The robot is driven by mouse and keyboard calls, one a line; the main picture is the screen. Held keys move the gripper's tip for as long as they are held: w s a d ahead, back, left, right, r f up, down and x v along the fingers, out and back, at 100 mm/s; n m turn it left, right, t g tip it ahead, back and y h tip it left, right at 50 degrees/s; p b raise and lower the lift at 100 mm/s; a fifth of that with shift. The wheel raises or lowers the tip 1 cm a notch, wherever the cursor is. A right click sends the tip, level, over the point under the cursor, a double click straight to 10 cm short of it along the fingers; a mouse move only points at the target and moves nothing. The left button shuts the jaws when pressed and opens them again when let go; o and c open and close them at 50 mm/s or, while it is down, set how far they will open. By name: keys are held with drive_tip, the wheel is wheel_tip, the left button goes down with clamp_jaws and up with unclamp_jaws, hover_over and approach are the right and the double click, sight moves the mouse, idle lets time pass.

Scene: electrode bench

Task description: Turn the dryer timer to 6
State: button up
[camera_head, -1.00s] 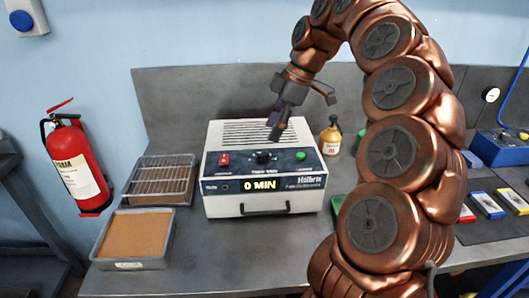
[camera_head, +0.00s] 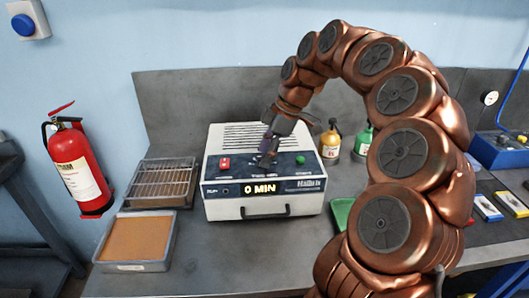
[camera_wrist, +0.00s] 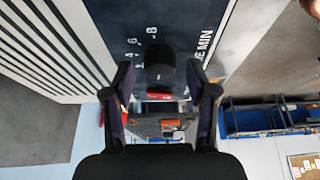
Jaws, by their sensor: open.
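The dryer (camera_head: 225,207) is a white box with a dark control panel on the bench. Its display (camera_head: 262,189) reads 0 MIN. A red button (camera_head: 225,163) and a green button (camera_head: 300,160) sit on the panel. The black timer knob (camera_wrist: 160,62) shows in the wrist view, with dial numbers such as 8, 6 and 4 beside it. My gripper (camera_head: 266,158) is over the panel at the knob, pointing down. In the wrist view my gripper (camera_wrist: 163,76) is open, with one finger on each side of the knob. I cannot tell whether the fingers touch it.
A wire-rack tray (camera_head: 140,203) and a tray with an orange-brown surface (camera_head: 104,252) stand left of the dryer. A yellow bottle (camera_head: 330,144) and a green bottle (camera_head: 363,141) stand behind right. A red extinguisher (camera_head: 78,167) hangs on the wall.

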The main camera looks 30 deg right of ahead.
drive_tip(key=shift+a+f, duration=0.1)
drive_tip(key=shift+f, duration=0.25)
drive_tip(key=shift+c, duration=0.2)
clamp_jaws()
